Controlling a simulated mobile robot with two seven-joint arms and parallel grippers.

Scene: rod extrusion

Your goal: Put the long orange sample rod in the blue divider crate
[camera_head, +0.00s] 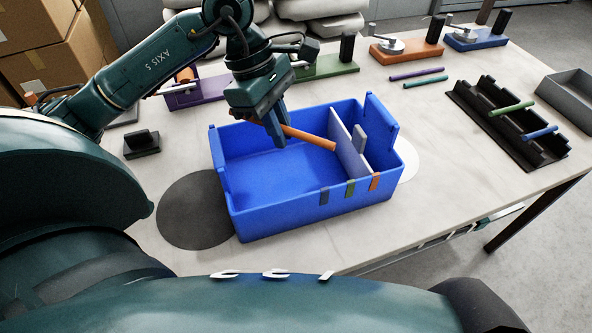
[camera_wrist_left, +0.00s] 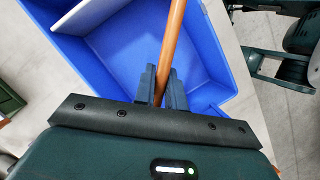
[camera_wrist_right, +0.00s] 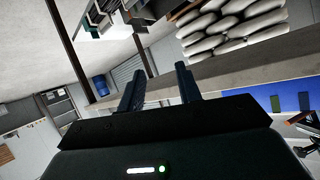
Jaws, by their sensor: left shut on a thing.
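The long orange sample rod (camera_head: 312,137) is held in my left gripper (camera_head: 279,137), over the large left compartment of the blue divider crate (camera_head: 290,222). My left gripper is shut on the rod, which slants toward the white divider (camera_head: 347,145). I cannot tell whether the rod's right end touches the divider. In the left wrist view the orange rod (camera_wrist_left: 172,45) passes between the fingers (camera_wrist_left: 161,85), with the blue crate (camera_wrist_left: 125,45) beneath. My right gripper (camera_wrist_right: 160,85) shows only in its own wrist view, with its fingers apart and nothing between them.
A black rack (camera_head: 510,130) with a green rod (camera_head: 511,109) and a blue rod (camera_head: 539,132) is at the right. Purple (camera_head: 416,74) and teal (camera_head: 425,81) rods lie behind the crate. A grey tray (camera_head: 568,98) stands far right. The table front right is clear.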

